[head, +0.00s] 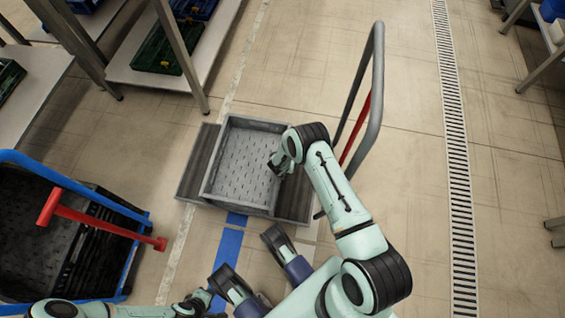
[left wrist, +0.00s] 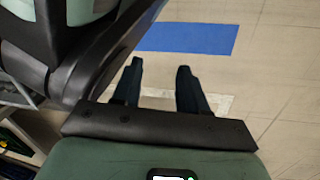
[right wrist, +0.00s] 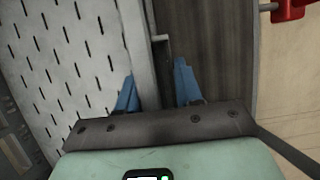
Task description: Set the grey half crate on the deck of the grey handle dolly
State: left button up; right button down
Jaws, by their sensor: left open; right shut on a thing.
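The grey half crate (head: 237,205) is empty, with a slotted floor, and lies over the dark deck (head: 194,165) of the grey handle dolly. Deck shows on both sides of it; I cannot tell whether its underside touches the deck. My right gripper (head: 279,163) is shut on the crate's right wall. In the right wrist view that wall (right wrist: 143,40) passes between the right gripper's fingers (right wrist: 155,80), with the deck (right wrist: 210,60) beside it. The dolly's tall handle (head: 377,80) stands at the right. My left gripper (left wrist: 160,85) is open and empty over the floor.
A blue-framed cart (head: 80,185) with a red bar (head: 100,208) and a black crate stands at the left. Shelves (head: 140,75) with green and blue crates stand at the upper left. A floor drain (head: 455,150) runs along the right, with clear floor before it.

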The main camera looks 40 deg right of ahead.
pick_arm(q)
jog(key=shift+s+a+f, duration=0.1)
jog(key=shift+s+f, duration=0.3)
jog(key=shift+s, duration=0.2)
pick_arm(e)
jog(key=shift+w+f, duration=0.1)
jog(key=shift+f, duration=0.55)
jog(key=shift+f, duration=0.15)
jog(key=c, duration=0.8)
grip_release()
pick_arm(q)
jog(key=shift+s+f+g, duration=0.1)
jog(key=shift+g, duration=0.2)
pick_arm(e)
jog(key=shift+o, duration=0.2)
jog(key=p+v, duration=0.4)
jog(key=v, duration=0.6)
jog(key=shift+a+r, duration=0.15)
jog(key=shift+r, duration=0.35)
pick_arm(q)
jog(key=w+d+r+t, duration=0.2)
jog(key=w+r, duration=0.4)
jog(key=r, duration=0.1)
jog(key=shift+r+m+p, duration=0.3)
jog(key=shift+r, duration=0.05)
pick_arm(e)
jog(key=shift+s+a+r, duration=0.2)
jog(key=shift+s+r, duration=0.15)
jog(key=shift+r, duration=0.15)
